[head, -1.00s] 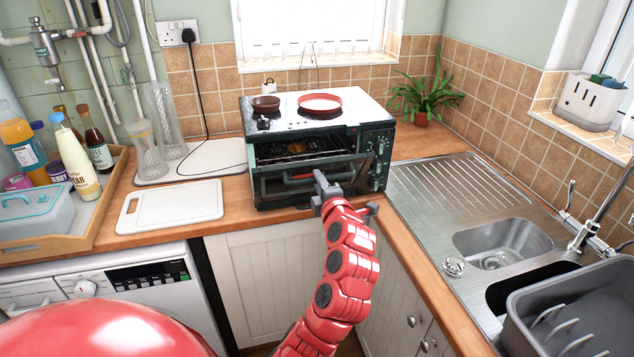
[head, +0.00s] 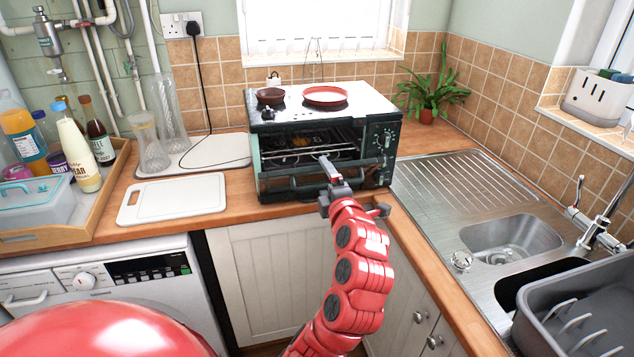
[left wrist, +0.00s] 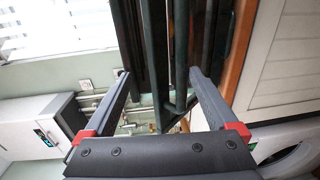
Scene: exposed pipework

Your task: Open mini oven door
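The mini oven (head: 322,112) stands on the wooden counter against the tiled wall. Its front door (head: 275,185) is partly open, tilted down toward me, with the rack inside showing above it. The door has a horizontal bar handle (head: 300,183). My left gripper (head: 350,188) is at the right half of the door, one finger reaching over the door area. In the left wrist view my gripper (left wrist: 160,78) is open, its fingers on either side of dark oven parts; I cannot tell whether they touch. My right gripper is not in view.
A red plate (head: 325,95) and a small brown bowl (head: 270,96) sit on the oven. A white cutting board (head: 172,199) lies to the left. The sink (head: 510,236) and a grey dish rack (head: 580,305) are to the right. White cupboards are below.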

